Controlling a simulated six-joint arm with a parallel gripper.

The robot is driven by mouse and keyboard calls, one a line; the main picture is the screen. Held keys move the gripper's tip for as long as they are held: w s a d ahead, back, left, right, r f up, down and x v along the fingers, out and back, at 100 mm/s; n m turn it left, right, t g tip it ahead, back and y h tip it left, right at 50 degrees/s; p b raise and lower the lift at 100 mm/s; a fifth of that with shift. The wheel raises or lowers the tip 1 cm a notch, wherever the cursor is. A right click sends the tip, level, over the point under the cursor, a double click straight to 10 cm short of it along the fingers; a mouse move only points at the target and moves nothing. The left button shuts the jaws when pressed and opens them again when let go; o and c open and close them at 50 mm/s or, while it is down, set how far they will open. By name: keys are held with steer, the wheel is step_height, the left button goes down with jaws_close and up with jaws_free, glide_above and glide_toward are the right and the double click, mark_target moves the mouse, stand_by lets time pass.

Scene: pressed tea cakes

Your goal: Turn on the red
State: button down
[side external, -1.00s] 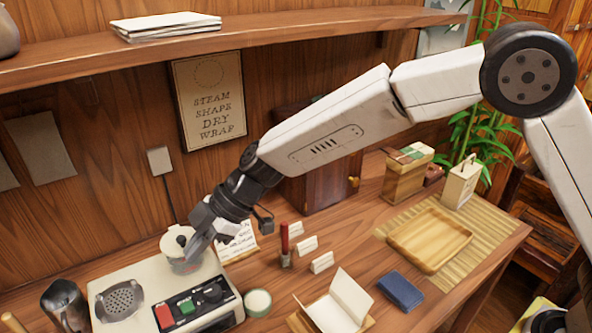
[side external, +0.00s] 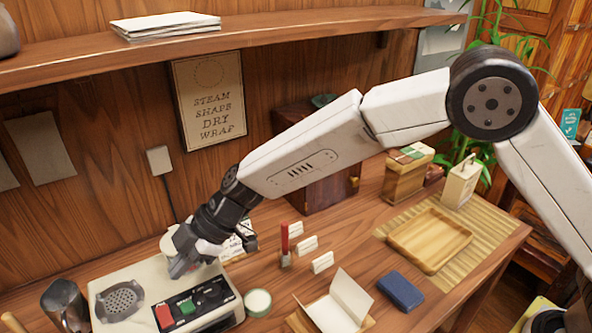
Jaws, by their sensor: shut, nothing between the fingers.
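A cream-coloured appliance (side external: 140,288) stands at the left front of the table. Its black front panel carries a red switch (side external: 164,316), a green switch (side external: 187,306) to its right, and a dark knob further right. A round grey perforated plate (side external: 119,301) is on its top left. My gripper (side external: 178,272) is shut and empty, pointing down over the back right of the appliance, behind the green switch. It hides most of a pale round pot (side external: 167,243). I cannot tell whether the fingertips touch anything.
A white-lidded round tin (side external: 257,301) stands right of the appliance and a dark metal cup (side external: 64,303) left of it. A red-handled tool (side external: 285,243) stands upright near small white cards. A wooden tray (side external: 397,236) and blue block (side external: 402,291) lie further right.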

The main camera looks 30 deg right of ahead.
mark_target(160, 312)
steer(key=x, duration=0.5)
steer(key=shift+a+f, duration=0.2)
steer(key=shift+f, duration=0.1)
step_height(160, 312, down, 2)
steer(key=shift+w+f, duration=0.1)
steer(key=shift+w, duration=0.05)
steer(key=shift+w+f, duration=0.15)
steer(key=shift+f, duration=0.7)
steer(key=shift+w+f+g, duration=0.15)
steer(key=shift+f+g, duration=0.15)
steer(key=shift+g, duration=0.1)
steer(key=shift+s+r, duration=0.2)
steer(key=shift+s, duration=0.6)
